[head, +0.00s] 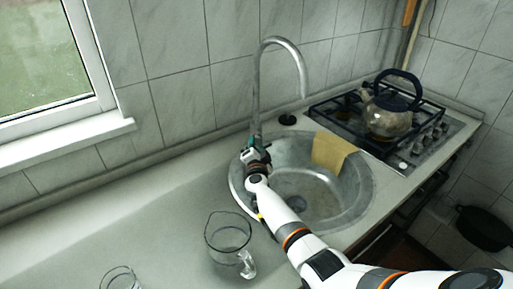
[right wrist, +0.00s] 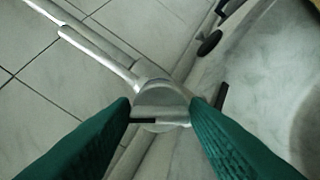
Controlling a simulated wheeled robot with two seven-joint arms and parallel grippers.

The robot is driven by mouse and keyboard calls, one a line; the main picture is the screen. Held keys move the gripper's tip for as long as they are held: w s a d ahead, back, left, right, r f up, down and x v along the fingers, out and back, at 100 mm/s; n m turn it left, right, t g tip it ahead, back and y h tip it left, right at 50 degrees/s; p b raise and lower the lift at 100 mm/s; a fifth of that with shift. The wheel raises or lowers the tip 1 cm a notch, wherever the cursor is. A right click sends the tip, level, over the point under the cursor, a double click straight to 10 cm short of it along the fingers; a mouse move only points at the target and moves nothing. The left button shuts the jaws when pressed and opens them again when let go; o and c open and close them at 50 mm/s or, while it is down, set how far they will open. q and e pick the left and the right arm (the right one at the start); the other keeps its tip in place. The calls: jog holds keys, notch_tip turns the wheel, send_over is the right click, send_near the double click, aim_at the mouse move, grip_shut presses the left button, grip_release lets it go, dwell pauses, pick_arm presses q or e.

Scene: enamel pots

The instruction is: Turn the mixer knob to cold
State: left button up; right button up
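The mixer tap (head: 257,100) rises behind the sink with a tall curved metal spout. My right gripper (head: 257,149) is at the base of the tap, in front of it, and hides most of the knob in the head view. In the right wrist view the green fingers of this gripper (right wrist: 161,103) stand apart. The rounded grey mixer body (right wrist: 160,98) shows between their tips; contact is unclear. A dark bar (right wrist: 221,96), perhaps part of the knob, sticks out past the right finger. My left gripper is not in view.
The round metal sink (head: 352,203) has a yellow cloth (head: 331,151) over its rim. A glass kettle (head: 385,119) stands on the stove at right. A glass jug (head: 228,238) and another glass (head: 120,279) stand on the counter.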

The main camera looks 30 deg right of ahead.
jog(key=c, duration=0.6)
jog(key=shift+o, duration=0.2)
jog(key=shift+m, duration=0.3)
jog(key=shift+f+m+b, duration=0.1)
jog(key=shift+m+b, duration=1.7)
jog(key=shift+m, duration=5.4)
jog(key=o, duration=1)
